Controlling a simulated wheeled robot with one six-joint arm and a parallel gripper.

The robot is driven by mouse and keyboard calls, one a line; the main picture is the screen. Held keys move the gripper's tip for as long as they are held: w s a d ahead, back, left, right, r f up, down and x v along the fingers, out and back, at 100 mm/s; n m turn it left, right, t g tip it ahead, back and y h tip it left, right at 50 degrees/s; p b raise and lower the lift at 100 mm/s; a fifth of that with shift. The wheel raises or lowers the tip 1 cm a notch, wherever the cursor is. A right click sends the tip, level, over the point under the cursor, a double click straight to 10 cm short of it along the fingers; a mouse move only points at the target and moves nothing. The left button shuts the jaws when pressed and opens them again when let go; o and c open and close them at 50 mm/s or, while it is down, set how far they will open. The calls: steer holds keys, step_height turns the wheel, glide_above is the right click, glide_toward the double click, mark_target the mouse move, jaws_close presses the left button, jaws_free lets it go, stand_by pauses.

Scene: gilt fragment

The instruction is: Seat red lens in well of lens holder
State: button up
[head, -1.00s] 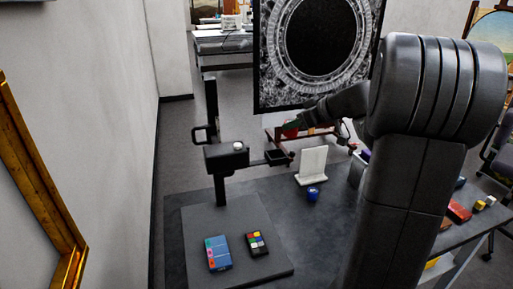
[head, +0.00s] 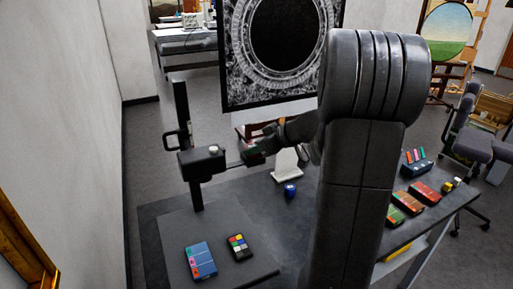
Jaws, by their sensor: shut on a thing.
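The lens holder (head: 203,163) is a black block on a dark upright post, with a white round knob on top and a thin arm reaching right. The end of that arm, with the well, is hidden behind my gripper (head: 253,152). My gripper is shut at the end of that arm. What it holds is very small here; a hint of red shows at the fingertips, which fits the red lens, but its outline is hidden. I cannot tell whether the lens is above the well or in it.
A white upright plate (head: 288,163) and a blue jar (head: 290,190) stand close right of the gripper. A blue case (head: 201,261) and a colour-patch card (head: 239,247) lie in front. Red and green boxes (head: 424,192) lie at right. A dark ring picture (head: 281,45) stands behind.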

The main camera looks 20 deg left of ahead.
steer(key=shift+f, duration=0.1)
steer(key=o, duration=1)
steer(key=shift+r, duration=0.2)
steer(key=v, duration=1.2)
steer(key=shift+f, duration=0.1)
